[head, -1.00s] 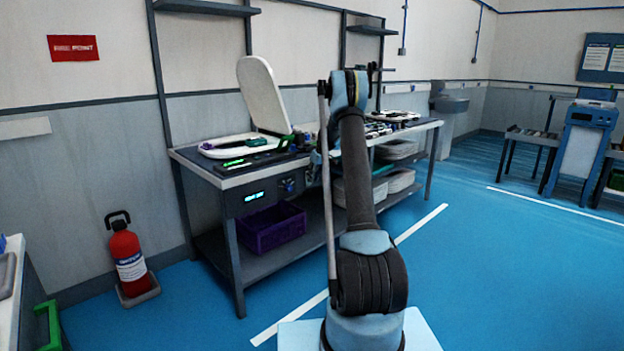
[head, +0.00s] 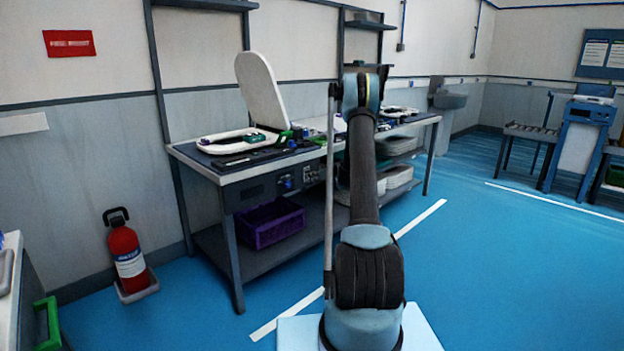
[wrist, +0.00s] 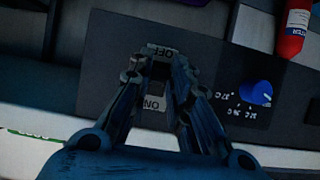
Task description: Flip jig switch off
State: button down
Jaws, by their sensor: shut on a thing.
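The jig switch (wrist: 160,72) shows in the wrist view on a dark panel (wrist: 105,60), with an OFF label at the top of the picture and an ON label below it. My gripper (wrist: 160,63) is at the switch, its two fingers closed in from either side of it. The fingers partly hide the switch lever, so its exact tilt is hard to see. In the head view the jig's front panel (head: 262,189) is under the bench top, and its display is dark. My arm hides the gripper there.
A blue knob (wrist: 257,93) sits right of the switch on the panel. The workbench (head: 233,176) carries a toilet seat with its lid raised (head: 262,90). A purple crate (head: 268,224) is on the lower shelf. A fire extinguisher (head: 126,252) stands left.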

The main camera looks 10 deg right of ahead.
jog(key=shift+f+t+y, duration=0.6)
jog(key=shift+t+y, duration=0.2)
jog(key=shift+t, duration=0.2)
jog(key=shift+s, duration=0.1)
jog(key=shift+a, duration=0.1)
jog(key=c, duration=1.5)
grip_release()
jog(key=v, duration=1.2)
jog(key=shift+f, duration=0.2)
